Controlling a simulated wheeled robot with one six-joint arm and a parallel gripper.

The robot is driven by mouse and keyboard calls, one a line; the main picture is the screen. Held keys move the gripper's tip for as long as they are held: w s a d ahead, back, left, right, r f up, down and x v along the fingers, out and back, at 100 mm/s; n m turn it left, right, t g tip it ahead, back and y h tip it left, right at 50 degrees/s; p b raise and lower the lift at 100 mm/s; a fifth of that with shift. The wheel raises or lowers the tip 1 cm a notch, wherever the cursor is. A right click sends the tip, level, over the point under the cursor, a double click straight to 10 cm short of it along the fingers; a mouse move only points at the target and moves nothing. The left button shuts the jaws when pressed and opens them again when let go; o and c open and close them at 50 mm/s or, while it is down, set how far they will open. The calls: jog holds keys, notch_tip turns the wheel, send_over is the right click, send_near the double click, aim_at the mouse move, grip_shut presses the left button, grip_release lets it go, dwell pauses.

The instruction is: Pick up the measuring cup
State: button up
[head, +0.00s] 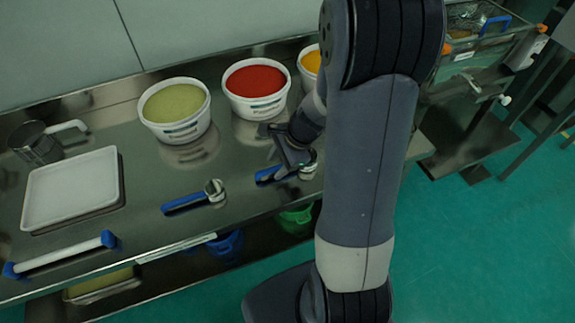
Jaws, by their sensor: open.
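Two small metal cups with blue handles lie on the steel table. One measuring cup (214,190) lies in the clear at the table's middle front, its handle pointing left. The other measuring cup (266,175) lies to its right, partly hidden by my gripper. My gripper (276,153) is open, just above or beside this right cup's handle. I cannot tell whether they touch. My arm covers the area right of it.
Tubs of green (177,129), red (258,108) and orange (310,68) contents stand behind. A white tray (73,186), a metal sieve cup (36,145) and a blue-ended roller (62,255) are at left. A wire-basket machine (466,60) stands at right.

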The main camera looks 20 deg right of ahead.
jog(key=shift+x, duration=0.95)
grip_shut()
